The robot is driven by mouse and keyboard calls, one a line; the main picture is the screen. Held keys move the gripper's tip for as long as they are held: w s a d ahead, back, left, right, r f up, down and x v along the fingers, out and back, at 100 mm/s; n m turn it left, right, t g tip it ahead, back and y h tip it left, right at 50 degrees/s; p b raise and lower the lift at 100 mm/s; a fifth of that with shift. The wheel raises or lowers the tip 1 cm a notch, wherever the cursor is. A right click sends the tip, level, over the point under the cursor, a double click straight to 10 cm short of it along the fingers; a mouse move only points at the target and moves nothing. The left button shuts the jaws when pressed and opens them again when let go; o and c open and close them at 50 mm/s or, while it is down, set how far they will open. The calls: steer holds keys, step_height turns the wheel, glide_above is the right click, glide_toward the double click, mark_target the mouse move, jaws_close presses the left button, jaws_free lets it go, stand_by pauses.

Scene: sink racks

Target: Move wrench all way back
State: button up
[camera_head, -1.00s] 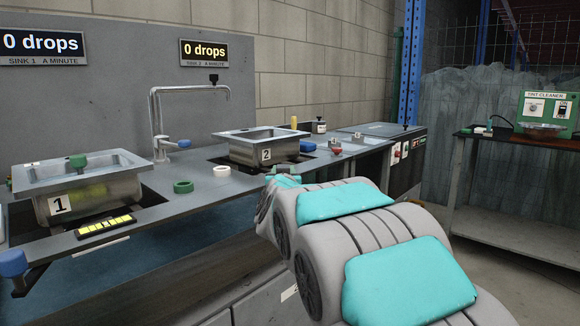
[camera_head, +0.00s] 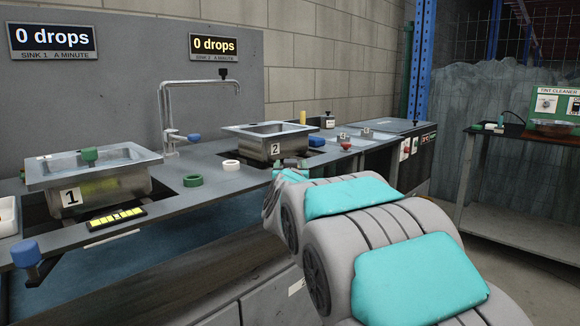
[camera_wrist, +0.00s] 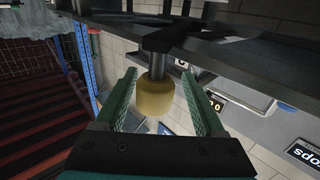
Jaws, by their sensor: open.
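In the wrist view a tan-yellow cylindrical grip (camera_wrist: 156,97) on a dark rod stands between the fingers of my gripper (camera_wrist: 165,92). The rod joins a black bar (camera_wrist: 168,37) at the dark counter. A gap shows on either side of the grip, so the gripper is open around it without closing on it. I cannot tell for sure whether this grip is part of the wrench; no plain wrench shape shows.
Sink 1 (camera_head: 128,184) and sink 2 (camera_head: 297,146) sit in the counter, with a tap (camera_head: 165,112) between. A green ring (camera_head: 193,181) and a white ring (camera_head: 231,165) lie on it. A blue knob (camera_head: 26,253) juts from the front left. A side table (camera_head: 535,232) stands right.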

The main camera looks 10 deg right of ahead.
steer(key=v, duration=0.7)
steer(key=shift+s+b, duration=0.3)
steer(key=shift+a, duration=0.15)
steer(key=s+a+f+n+g+y, duration=0.1)
steer(key=s+a+f+g+y, duration=0.3)
steer(key=s+f, duration=0.65)
steer(key=s+a+f+n+g+y, duration=0.1)
steer(key=s+a+f+n+g, duration=0.1)
steer(key=s+f+g, duration=0.6)
steer(key=s+d+f+g, duration=0.1)
steer(key=s+f+g, duration=0.1)
steer(key=s, duration=0.7)
steer(key=s+d+f+g, duration=0.1)
steer(key=s+f, duration=0.4)
steer(key=s, duration=0.5)
steer(key=s+d+f+g, duration=0.1)
steer(key=s+f+g, duration=0.2)
steer(key=s, duration=0.6)
steer(key=shift+s+d+f+g+h, duration=0.3)
steer(key=shift+s+d+f+g, duration=0.05)
steer(key=shift+g, duration=0.25)
